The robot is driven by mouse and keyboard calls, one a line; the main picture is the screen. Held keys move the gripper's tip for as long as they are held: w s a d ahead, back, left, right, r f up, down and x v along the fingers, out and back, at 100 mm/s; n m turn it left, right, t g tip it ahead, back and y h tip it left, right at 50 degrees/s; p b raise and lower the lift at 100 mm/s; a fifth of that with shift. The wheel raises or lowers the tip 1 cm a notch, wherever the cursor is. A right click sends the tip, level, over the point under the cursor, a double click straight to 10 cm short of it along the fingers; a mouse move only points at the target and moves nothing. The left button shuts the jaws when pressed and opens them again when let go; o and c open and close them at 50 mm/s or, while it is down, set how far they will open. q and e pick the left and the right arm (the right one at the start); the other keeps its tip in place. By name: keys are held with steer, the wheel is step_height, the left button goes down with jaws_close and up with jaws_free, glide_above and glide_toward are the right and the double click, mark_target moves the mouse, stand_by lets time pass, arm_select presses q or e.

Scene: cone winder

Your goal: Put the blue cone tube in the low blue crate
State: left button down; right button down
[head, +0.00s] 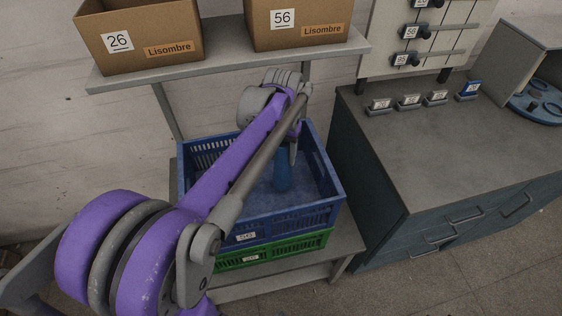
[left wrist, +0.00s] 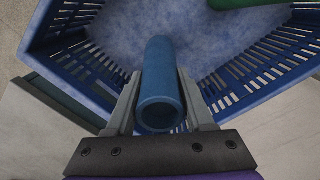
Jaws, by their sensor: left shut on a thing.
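The blue cone tube (head: 283,172) is held by my left gripper (head: 291,153), over the inside of the blue crate (head: 294,222). In the left wrist view the blue tube (left wrist: 161,85) lies between the two fingers of the left gripper (left wrist: 162,95), its open end facing the camera. The blue crate (left wrist: 75,62) shows beyond it, with slatted walls and a pale blue, mottled floor. I cannot tell whether the tube touches the floor. My left arm hides part of the crate's left side. My right gripper is not in view.
The blue crate stands on a green crate (head: 290,246) on a low shelf. A shelf (head: 230,63) with two cardboard boxes hangs above my arm. A dark cabinet (head: 440,150) stands close on the right. A green object (left wrist: 243,4) shows at the wrist view's top.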

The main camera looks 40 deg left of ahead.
arm_select(q)
step_height(320, 180, down, 3)
steer(key=shift+w+d+r, duration=0.1)
steer(key=shift+r, duration=0.1)
steer(key=shift+f, duration=0.2)
steer(key=shift+f, duration=0.2)
steer(key=shift+c, duration=1.4)
jaws_free()
steer(key=shift+r, duration=0.1)
